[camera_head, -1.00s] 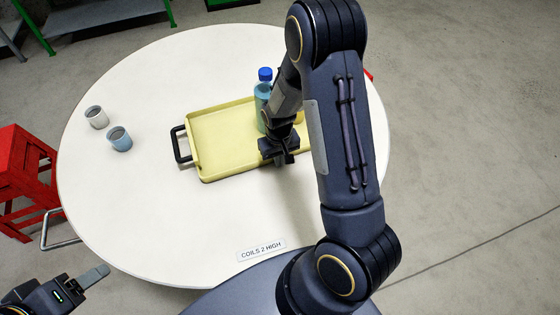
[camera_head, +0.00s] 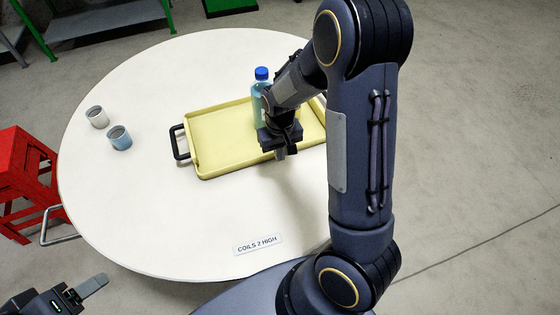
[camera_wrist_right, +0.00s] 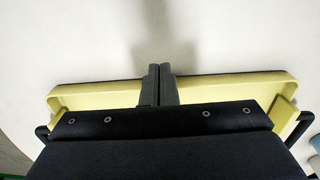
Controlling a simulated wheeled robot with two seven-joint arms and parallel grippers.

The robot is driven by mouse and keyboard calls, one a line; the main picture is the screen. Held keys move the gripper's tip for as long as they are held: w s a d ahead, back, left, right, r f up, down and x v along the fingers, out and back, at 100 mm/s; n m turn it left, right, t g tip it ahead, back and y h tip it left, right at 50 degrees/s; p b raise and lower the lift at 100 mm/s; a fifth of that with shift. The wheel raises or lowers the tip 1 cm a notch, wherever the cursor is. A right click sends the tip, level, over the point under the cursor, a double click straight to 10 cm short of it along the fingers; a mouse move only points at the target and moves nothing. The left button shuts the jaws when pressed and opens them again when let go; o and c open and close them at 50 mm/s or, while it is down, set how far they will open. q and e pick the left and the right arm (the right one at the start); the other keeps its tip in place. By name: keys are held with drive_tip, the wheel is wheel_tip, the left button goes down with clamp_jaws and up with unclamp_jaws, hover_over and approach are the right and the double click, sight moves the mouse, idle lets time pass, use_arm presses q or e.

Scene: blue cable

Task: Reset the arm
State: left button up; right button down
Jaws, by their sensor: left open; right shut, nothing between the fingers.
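My right gripper (camera_head: 281,152) is shut and empty above the near edge of the yellow tray (camera_head: 215,162) on the round white table. In the right wrist view its fingertips (camera_wrist_right: 159,72) touch each other, with the tray's rim (camera_wrist_right: 225,87) behind them and bare table beyond. My right arm covers the right part of the tray and table. My left gripper (camera_head: 90,287) is open and empty at the lower left, off the table and partly cut off by the frame. No blue cable shows.
A bottle with a blue cap (camera_head: 261,75) stands by my right wrist. A white cup (camera_head: 97,117) and a blue-grey cup (camera_head: 119,137) stand at the left. A red stool (camera_head: 28,180) stands left.

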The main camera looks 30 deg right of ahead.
wheel_tip(320, 180, up, 3)
idle(0.3)
drive_tip(key=s+a+r+t+y, duration=0.2)
drive_tip(key=s+a+r, duration=0.1)
drive_tip(key=s+r, duration=0.4)
drive_tip(key=s+a+r+t+y, duration=0.1)
drive_tip(key=s+a+r+t, duration=0.2)
drive_tip(key=s+r, duration=0.5)
drive_tip(key=s+a, duration=0.1)
drive_tip(key=s, duration=0.2)
drive_tip(key=shift+s+t+y, duration=0.3)
drive_tip(key=shift+s+y, duration=0.05)
drive_tip(key=shift+y, duration=0.05)
